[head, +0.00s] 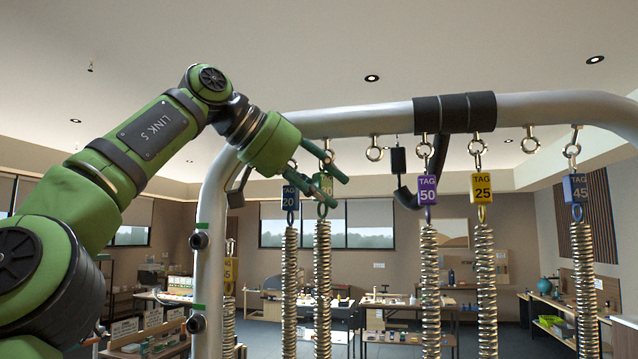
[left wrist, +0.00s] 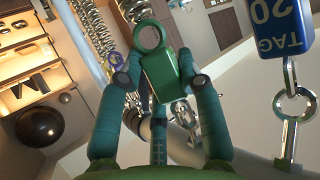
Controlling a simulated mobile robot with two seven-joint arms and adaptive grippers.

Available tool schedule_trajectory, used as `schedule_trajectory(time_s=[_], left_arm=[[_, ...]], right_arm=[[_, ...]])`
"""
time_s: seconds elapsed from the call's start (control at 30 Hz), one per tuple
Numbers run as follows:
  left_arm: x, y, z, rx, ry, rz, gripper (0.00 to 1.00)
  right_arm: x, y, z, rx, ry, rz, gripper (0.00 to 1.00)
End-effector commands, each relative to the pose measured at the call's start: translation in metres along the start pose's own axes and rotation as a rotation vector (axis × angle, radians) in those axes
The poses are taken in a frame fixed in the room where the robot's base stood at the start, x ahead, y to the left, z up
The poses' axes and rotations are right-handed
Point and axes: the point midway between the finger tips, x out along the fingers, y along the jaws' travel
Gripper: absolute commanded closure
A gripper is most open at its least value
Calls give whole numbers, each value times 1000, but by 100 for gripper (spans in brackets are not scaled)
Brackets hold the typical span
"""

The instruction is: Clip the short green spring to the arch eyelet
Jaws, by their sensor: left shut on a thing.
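My left gripper (head: 324,172) reaches in from the left under the arch (head: 360,121), its fingers around the green tag marked 30 (head: 323,188). In the left wrist view the left gripper (left wrist: 160,78) is shut on the green tag (left wrist: 165,78), with a green ring and the silver spring coil beyond it. The green-tag spring (head: 322,275) hangs upright below the tag in the head view. The fingers hide the tag's top, so I cannot tell whether its clip is through an arch eyelet. A bare eyelet (head: 375,150) hangs just right of the gripper. My right gripper is not in view.
The blue 20 tag (head: 290,197) and its spring hang close on the left of the green one. Purple 50 (head: 428,191), yellow 25 (head: 481,187) and blue 45 (head: 574,188) hang to the right.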

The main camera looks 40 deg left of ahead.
Motion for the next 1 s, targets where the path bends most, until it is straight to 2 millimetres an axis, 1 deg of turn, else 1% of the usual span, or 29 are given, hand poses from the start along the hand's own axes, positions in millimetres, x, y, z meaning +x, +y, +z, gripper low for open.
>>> schedule_trajectory(time_s=[0.03, 0.5, 1.0], left_arm=[[0, 0, -3, 4, 8, -2, 100], [8, 0, -7, 6, 10, -2, 100], [11, 0, -8, 9, 9, -2, 100]], right_arm=[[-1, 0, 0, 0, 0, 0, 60], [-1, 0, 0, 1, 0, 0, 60], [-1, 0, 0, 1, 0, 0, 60]])
